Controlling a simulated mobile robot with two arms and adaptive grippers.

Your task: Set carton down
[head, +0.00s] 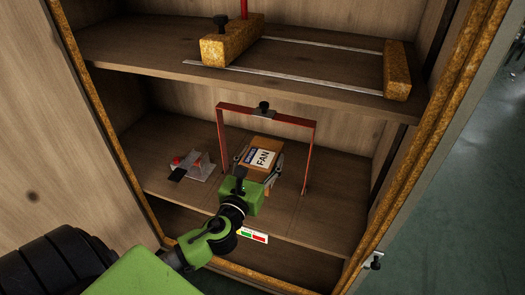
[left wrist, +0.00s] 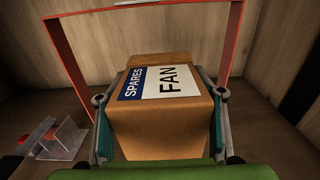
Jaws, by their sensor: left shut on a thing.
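The carton (head: 261,163) is a brown box with a white and blue label reading "SPARES FAN". In the left wrist view the carton (left wrist: 162,133) sits between both fingers of my left gripper (left wrist: 160,125), which is shut on its sides. In the head view my left gripper (head: 258,168) reaches into the middle compartment of the wooden cabinet. The carton is at the red frame (head: 309,140), between its two uprights. My gripper hides the carton's lower front, and I cannot tell whether its underside touches the shelf (head: 325,208). My right gripper is not in view.
A small metal bracket piece with a red part (head: 194,166) lies on the shelf left of the red frame. The upper shelf (head: 140,48) holds a cork-coloured block fixture with rails (head: 397,75). The cabinet's right edge (head: 425,130) is close by. Shelf right of the frame is clear.

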